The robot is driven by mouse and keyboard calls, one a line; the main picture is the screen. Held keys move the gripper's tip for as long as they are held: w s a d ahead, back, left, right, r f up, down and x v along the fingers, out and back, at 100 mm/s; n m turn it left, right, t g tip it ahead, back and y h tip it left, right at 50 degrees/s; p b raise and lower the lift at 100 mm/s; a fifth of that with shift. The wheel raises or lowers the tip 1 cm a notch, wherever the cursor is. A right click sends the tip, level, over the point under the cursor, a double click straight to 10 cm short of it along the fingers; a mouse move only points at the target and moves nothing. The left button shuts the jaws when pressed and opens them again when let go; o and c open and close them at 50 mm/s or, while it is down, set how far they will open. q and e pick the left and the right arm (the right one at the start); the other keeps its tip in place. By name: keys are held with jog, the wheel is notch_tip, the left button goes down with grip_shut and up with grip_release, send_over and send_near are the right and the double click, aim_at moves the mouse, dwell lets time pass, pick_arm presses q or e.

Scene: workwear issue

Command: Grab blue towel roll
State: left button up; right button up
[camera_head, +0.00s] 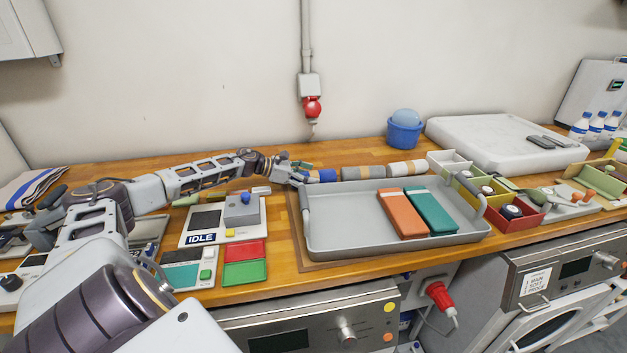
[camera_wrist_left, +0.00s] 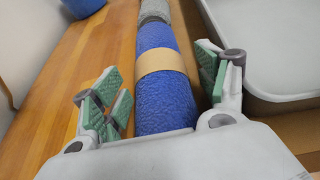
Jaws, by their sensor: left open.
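The blue towel roll (camera_wrist_left: 165,100) has a tan paper band around its middle and lies on the wooden counter. In the head view the blue towel roll (camera_head: 322,176) is small, at the left end of a row of rolls behind the grey tray. My left gripper (camera_wrist_left: 165,92) is open, with its green-padded fingers on either side of the blue roll's near part. In the head view my left gripper (camera_head: 302,170) is at the left end of the roll. The near end of the roll is hidden behind the gripper's body. My right gripper is not in view.
A grey roll (camera_wrist_left: 153,12) lies in line beyond the blue one. The grey tray (camera_head: 345,240), holding an orange and a teal packet, stands close on the right. A blue bucket (camera_head: 404,134) is farther back. Bare wood (camera_wrist_left: 60,110) lies left of the roll.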

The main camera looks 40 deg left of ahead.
aim_at(309, 173)
pick_arm(q)
jog(key=shift+d, duration=0.1)
jog(key=shift+c, duration=0.2)
jog(key=c, duration=1.1)
jog(key=shift+w+r, duration=0.1)
notch_tip(309, 173, up, 18)
jog(key=shift+f+p, duration=0.1)
jog(key=shift+p, duration=0.2)
dwell(0.6)
